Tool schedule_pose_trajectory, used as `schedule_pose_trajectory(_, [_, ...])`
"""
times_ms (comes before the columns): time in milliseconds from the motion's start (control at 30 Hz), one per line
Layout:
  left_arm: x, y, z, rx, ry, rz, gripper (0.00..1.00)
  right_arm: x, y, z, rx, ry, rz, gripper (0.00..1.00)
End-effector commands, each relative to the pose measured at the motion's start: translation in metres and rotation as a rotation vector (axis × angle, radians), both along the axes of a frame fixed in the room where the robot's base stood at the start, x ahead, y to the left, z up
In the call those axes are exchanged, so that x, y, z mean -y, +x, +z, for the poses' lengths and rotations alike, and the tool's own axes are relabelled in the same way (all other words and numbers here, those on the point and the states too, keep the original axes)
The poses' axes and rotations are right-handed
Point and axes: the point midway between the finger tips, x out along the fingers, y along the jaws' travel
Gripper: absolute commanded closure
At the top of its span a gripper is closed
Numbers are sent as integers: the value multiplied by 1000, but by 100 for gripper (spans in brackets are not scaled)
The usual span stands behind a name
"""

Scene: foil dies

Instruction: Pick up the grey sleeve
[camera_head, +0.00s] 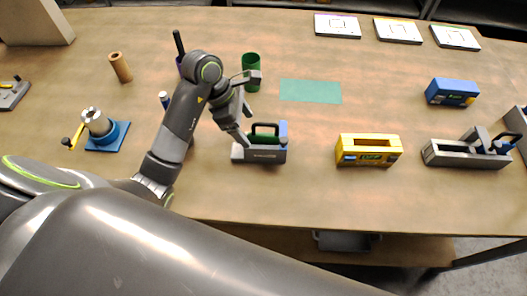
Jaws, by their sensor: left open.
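A grey block-shaped piece with a pale label on its front (265,156) stands on the table near the middle; it looks like the grey sleeve. Dark and green parts show in its top, and a blue part stands at its right end. My left gripper (243,136) is open and points down at the left part of this piece, very close to it. I cannot tell whether its fingers touch the piece or are around it. The arm hides some of the table to the left. My right gripper is not in view.
A yellow slotted block (368,158) stands to the right, with a grey fixture (460,158) and a blue block (452,93) beyond. A grey cylinder on a blue base (108,136) stands left.

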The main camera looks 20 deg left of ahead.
Motion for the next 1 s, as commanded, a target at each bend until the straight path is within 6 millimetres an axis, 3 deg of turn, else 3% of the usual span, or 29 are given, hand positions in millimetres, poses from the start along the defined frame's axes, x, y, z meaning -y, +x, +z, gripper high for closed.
schedule_pose_trajectory(167, [5,2,-11,1,-1,-1,24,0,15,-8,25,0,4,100])
schedule_pose_trajectory(600, [19,8,-56,-1,-3,0,24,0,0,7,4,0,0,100])
schedule_pose_trajectory(867, [20,9,-60,0,0,-1,24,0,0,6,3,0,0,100])
schedule_pose_trajectory(1000, [20,9,-60,0,0,-1,39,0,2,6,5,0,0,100])
